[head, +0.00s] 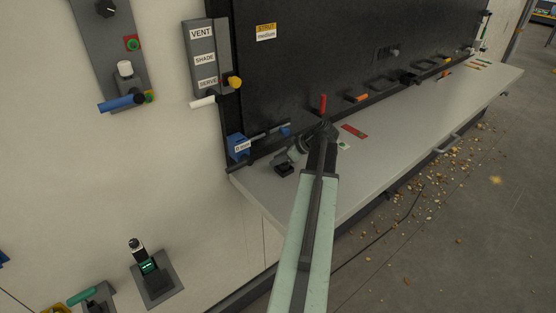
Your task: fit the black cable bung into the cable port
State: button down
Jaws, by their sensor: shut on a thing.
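My gripper (288,161) is at the left end of the grey shelf, low over its surface, with the wrist bent down to the left. It is shut on a small black piece (284,171), which looks like the cable bung; the fingers partly hide it. I cannot tell whether the piece touches the shelf. The cable port cannot be made out with certainty.
The grey shelf (400,140) runs along the black panel (310,70). A blue block with a rod (239,147) is close left of my gripper. A red upright handle (323,104) and an orange one (357,97) stand behind my wrist. A red plate (354,131) lies right.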

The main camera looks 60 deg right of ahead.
jog(key=shift+f+b, duration=0.35)
jog(key=shift+r+p, duration=1)
jog(key=shift+p, duration=0.05)
jog(key=shift+f, duration=0.2)
dwell(0.8)
jog(key=shift+f+b, duration=0.35)
jog(key=shift+b, duration=0.2)
jog(key=shift+f+b, duration=0.5)
jog(key=c, duration=1.1)
grip_release()
jog(key=shift+r, duration=0.1)
